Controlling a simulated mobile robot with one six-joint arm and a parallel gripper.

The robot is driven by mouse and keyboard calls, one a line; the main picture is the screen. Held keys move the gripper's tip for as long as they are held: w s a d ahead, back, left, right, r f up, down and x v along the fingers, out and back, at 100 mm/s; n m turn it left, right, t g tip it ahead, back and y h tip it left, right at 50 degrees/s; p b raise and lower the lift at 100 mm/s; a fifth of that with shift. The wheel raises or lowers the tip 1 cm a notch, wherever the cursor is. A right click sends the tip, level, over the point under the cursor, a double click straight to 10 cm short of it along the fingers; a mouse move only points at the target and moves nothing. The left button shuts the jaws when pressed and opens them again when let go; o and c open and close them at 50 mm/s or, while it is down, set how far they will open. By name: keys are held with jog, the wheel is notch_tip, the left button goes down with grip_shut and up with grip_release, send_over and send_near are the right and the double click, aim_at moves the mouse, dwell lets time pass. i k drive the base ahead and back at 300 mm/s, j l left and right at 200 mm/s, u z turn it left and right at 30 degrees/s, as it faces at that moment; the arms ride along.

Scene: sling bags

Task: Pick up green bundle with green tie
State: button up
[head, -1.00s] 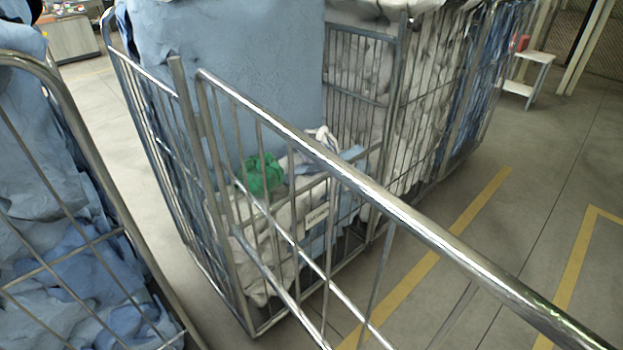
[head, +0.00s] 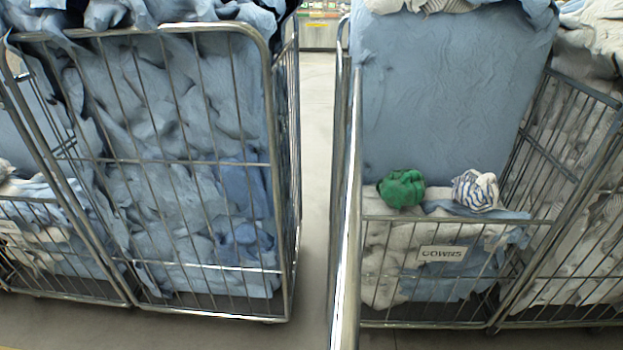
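The green bundle (head: 401,188) is a small bright green knot of cloth. It lies on top of the linen inside the right-hand wire cage cart (head: 540,222), behind the low front rail. A white and blue striped bundle (head: 475,190) lies to its right. A tie on the green bundle is too small to make out. My gripper is not in view.
A cage cart (head: 275,160) full of blue linen stands on the left. A metal bar (head: 347,230) rises close in front, left of the green bundle. A label (head: 442,254) hangs on the cart front. A narrow strip of floor (head: 316,130) lies between the carts.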

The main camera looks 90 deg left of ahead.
aim_at(403, 187)
jog(key=i+j+u, duration=0.2)
jog(key=u, duration=0.2)
jog(key=i+j+u, duration=0.3)
jog(key=u, duration=0.15)
jog(key=i+j+u, duration=0.1)
jog(key=i+u, duration=0.15)
jog(key=u, duration=0.15)
jog(key=i+u, duration=0.6)
jog(key=u, duration=0.25)
jog(key=i+j+z, duration=0.35)
jog(key=i+j, duration=0.45)
